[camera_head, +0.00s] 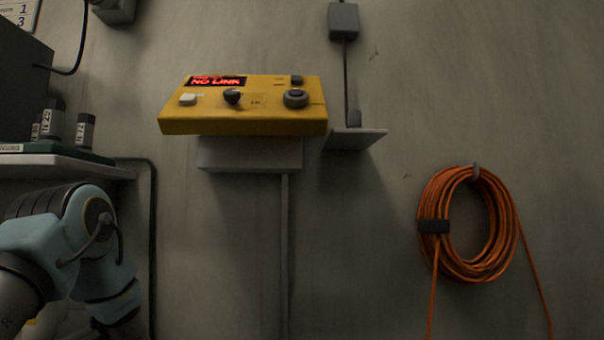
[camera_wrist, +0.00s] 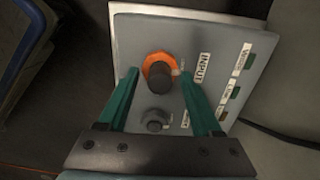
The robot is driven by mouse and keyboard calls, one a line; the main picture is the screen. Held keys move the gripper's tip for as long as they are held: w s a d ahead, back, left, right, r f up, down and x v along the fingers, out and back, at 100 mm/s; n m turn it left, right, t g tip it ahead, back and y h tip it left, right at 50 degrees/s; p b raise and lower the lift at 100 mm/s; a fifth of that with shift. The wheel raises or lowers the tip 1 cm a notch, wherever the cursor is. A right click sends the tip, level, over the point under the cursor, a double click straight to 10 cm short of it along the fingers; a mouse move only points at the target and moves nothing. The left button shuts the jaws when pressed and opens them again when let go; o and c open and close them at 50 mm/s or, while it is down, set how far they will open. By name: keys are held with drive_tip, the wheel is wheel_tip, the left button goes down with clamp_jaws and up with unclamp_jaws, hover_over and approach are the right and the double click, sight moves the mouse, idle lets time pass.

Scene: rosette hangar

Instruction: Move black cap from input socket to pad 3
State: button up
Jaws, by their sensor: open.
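In the wrist view, the black cap (camera_wrist: 160,78) stands in the input socket, whose orange ring (camera_wrist: 152,62) shows around it beside an "INPUT" label (camera_wrist: 204,68). The socket is on a grey panel (camera_wrist: 205,35). My gripper (camera_wrist: 160,72) has green fingers and is open, with one finger on each side of the cap in the picture. I cannot tell how far above the cap the fingertips are. No pad 3 can be made out in either view, and the gripper does not show in the head view.
A second dark round fitting (camera_wrist: 155,121) sits on the panel between the fingers, nearer the palm. In the head view, a yellow box (camera_head: 205,122) reading "NO LINK" is on the wall. An orange cable coil (camera_head: 440,260) hangs right. A shelf (camera_head: 95,168) with small canisters (camera_head: 85,131) is left.

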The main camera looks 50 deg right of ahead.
drive_tip(key=shift+p, duration=0.4)
drive_tip(key=shift+c, duration=0.2)
clamp_jaws()
idle(0.4)
idle(0.8)
drive_tip(key=shift+r, duration=0.1)
drive_tip(key=shift+r+p, duration=2.95)
drive_tip(key=shift+p, duration=0.35)
drive_tip(key=shift+d+f, duration=0.1)
